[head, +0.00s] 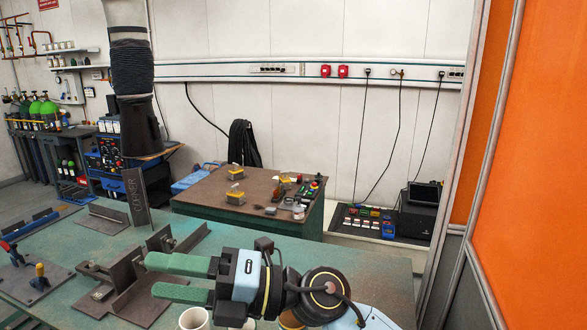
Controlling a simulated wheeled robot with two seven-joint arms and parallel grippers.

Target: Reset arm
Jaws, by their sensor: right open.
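My right gripper (153,276) reaches in from the lower right, over the green-topped welding table (60,262). Its two green fingers point left and are spread apart, with nothing seen between them. Behind the fingertips are dark steel angle pieces (139,298) on the table; I cannot tell whether the fingers touch them. My left gripper is not in view.
A white cup (194,319) stands just below my right gripper, partly cut off. A clamp with a red handle (13,254) and an upright dark plate (136,197) are at left. A second table (222,188) with small parts stands behind. An orange screen (545,150) closes off the right.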

